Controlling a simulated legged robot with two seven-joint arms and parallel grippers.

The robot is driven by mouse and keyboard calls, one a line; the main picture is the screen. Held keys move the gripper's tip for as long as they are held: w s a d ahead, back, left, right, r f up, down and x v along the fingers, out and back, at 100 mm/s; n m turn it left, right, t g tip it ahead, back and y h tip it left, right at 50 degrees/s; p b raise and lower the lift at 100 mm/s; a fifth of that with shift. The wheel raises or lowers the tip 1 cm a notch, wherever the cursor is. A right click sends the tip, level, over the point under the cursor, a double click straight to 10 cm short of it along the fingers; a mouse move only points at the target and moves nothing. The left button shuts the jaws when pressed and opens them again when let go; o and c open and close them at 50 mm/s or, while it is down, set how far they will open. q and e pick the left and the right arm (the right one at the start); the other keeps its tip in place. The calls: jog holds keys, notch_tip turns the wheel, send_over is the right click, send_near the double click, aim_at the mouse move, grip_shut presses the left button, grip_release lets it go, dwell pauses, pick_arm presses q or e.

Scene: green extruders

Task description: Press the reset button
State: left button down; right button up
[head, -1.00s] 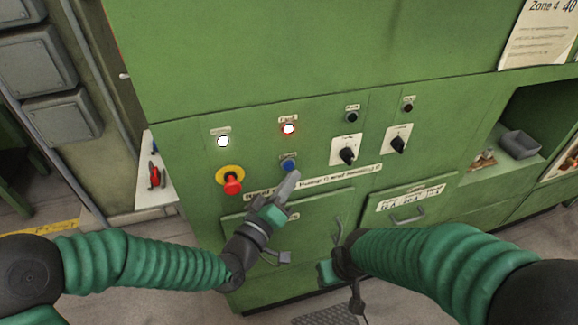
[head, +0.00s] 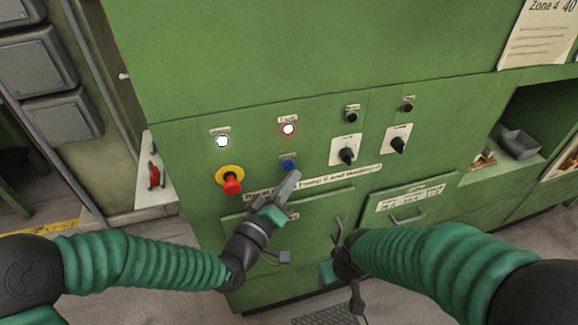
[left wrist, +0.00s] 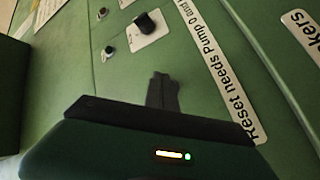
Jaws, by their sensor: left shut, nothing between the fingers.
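The blue button (head: 288,165) sits on the green panel under a small label and a red-lit button. I take it to be the reset button; the label over it is too small to read. My left gripper (head: 291,178) is shut and empty, its fingertips just below and right of the blue button in the head view. I cannot tell whether they touch the panel. In the left wrist view the shut fingers (left wrist: 163,88) point at the panel, and no blue button shows. My right gripper (head: 338,232) hangs lower right, near the panel; its fingers are unclear.
A red mushroom button on a yellow ring (head: 231,180) is left of the blue button. The red-lit button (head: 288,129) is above it. Two black rotary knobs (head: 347,154) are to the right. A label strip starting "Reset needs Pump 0" (left wrist: 222,75) runs beside the fingers.

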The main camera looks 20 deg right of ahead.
pick_arm(q)
jog(key=shift+w, duration=0.15)
dwell(0.5)
jog(key=shift+w, duration=0.25)
jog(key=shift+w+r, duration=0.1)
jog(key=shift+w, duration=0.3)
dwell(0.7)
jog(key=shift+s, duration=0.85)
jog(key=shift+s, duration=2.5)
